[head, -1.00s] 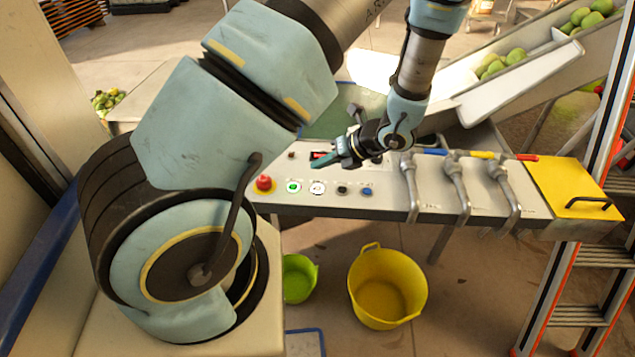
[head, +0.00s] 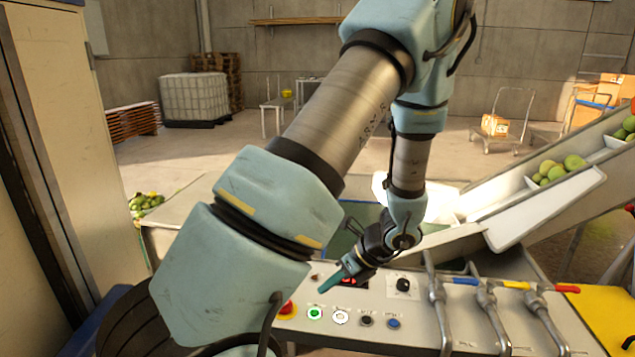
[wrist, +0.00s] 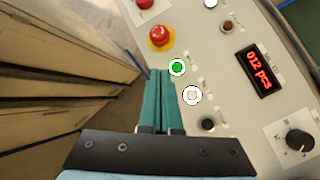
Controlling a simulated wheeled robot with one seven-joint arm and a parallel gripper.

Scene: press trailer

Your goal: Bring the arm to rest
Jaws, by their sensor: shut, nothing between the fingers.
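My gripper (head: 329,283) is above the control panel (head: 428,312) in the head view, pointing down and to the left. Its two teal fingers (wrist: 153,101) lie side by side in the wrist view, shut and empty. The fingertips appear close to the lit green button (wrist: 177,68) in that view, but I cannot tell the exact gap. The white button (wrist: 192,95) is just right of the fingers. A red mushroom button (wrist: 161,36) lies beyond them. My arm is bent, with its elbow high over the panel.
A display (wrist: 253,73) reads "012 pcs", with a black knob (wrist: 300,143) nearby. Pipe handles with coloured levers (head: 487,301) rise right of the gripper. A chute with green fruit (head: 558,168) slopes at the right. A yellow cover (head: 606,318) is at far right.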

